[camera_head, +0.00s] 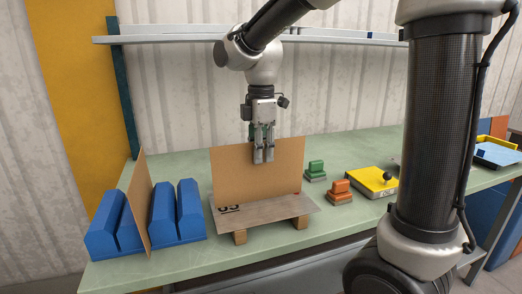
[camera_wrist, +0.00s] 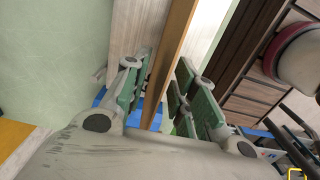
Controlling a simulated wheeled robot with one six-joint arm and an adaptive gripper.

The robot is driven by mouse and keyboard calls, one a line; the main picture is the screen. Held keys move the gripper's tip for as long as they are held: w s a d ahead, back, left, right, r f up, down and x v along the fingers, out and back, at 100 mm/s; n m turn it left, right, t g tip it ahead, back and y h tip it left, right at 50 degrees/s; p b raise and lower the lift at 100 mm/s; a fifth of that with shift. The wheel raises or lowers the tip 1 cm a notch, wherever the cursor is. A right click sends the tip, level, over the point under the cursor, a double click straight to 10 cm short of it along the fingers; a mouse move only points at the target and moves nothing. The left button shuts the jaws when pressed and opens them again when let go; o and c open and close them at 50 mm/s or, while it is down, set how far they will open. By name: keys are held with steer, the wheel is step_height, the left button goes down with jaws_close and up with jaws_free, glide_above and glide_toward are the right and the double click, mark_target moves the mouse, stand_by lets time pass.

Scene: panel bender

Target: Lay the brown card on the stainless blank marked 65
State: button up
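My gripper (camera_head: 263,157) is shut on a brown card (camera_head: 230,172), with one finger on each face near its upper edge. The card stands upright, and its lower edge is at or just over a grey blank (camera_head: 280,208); I cannot tell whether they touch. The blank lies flat on wooden blocks. Its black marking at the left end is partly covered by the card, so I cannot read it fully. In the wrist view the card (camera_wrist: 174,50) shows edge-on between the green finger pads (camera_wrist: 158,90).
A blue rack (camera_head: 104,228) with another upright brown sheet (camera_head: 138,202) stands left on the green bench (camera_head: 180,170). A shelf (camera_head: 170,38) runs behind.

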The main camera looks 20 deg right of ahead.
step_height(320, 180, up, 12)
steer(key=shift+f, duration=0.1)
steer(key=shift+d+r, duration=0.1)
steer(key=shift+r, duration=0.15)
steer(key=s+d+f+m+t, duration=0.2)
steer(key=s+d+f+m, duration=0.3)
steer(key=s+d+m, duration=0.2)
steer(key=s+d+f+m+t, duration=0.2)
steer(key=s+d+f+m, duration=0.3)
steer(key=s+m, duration=0.6)
steer(key=s+d, duration=0.1)
steer(key=d, duration=0.1)
steer(key=shift+d+f, duration=0.35)
